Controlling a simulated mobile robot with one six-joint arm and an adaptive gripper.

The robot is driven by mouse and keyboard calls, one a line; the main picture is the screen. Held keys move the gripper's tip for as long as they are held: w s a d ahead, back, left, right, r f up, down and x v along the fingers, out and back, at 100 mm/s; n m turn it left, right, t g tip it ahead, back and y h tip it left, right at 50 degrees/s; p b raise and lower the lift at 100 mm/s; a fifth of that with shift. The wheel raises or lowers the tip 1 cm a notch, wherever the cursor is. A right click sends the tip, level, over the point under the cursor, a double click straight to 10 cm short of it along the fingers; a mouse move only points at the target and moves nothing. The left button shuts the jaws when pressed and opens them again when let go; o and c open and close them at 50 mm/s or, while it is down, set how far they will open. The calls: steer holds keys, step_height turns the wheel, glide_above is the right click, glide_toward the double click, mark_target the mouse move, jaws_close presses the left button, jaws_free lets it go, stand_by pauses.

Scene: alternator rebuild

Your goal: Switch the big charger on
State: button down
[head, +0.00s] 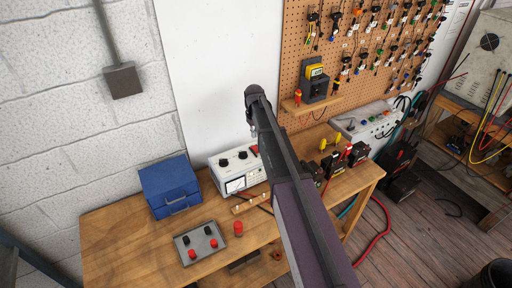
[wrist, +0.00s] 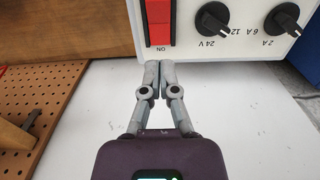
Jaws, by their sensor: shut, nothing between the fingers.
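The big charger is a white box (head: 228,178) on the wooden bench, with black knobs and a meter on its face. In the wrist view its white panel (wrist: 237,44) appears upside down at the top, with two black knobs and a red rocker switch (wrist: 159,24) marked ON. My gripper (wrist: 160,66) is shut and empty. Its fingertips appear just below the ON mark in the picture; I cannot tell whether they touch the charger. Which way the rocker is set is unclear. In the head view my arm covers part of the charger's right side.
A blue case (head: 168,187) stands left of the charger. A grey plate with red and black knobs (head: 200,243) and a red cylinder (head: 238,229) lie in front. Another white unit (head: 365,122) and small black devices stand to the right, below the pegboard (head: 345,60).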

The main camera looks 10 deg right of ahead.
steer(key=shift+r+p, duration=0.5)
steer(key=shift+r, duration=0.25)
steer(key=s+f+m+b, duration=0.1)
steer(key=s+f+b, duration=0.3)
steer(key=s, duration=1)
steer(key=s+f+m+b, duration=0.2)
steer(key=s+f+b, duration=0.1)
steer(key=s, duration=1.2)
steer(key=shift+f+m+b, duration=0.3)
steer(key=shift+f+b, duration=0.1)
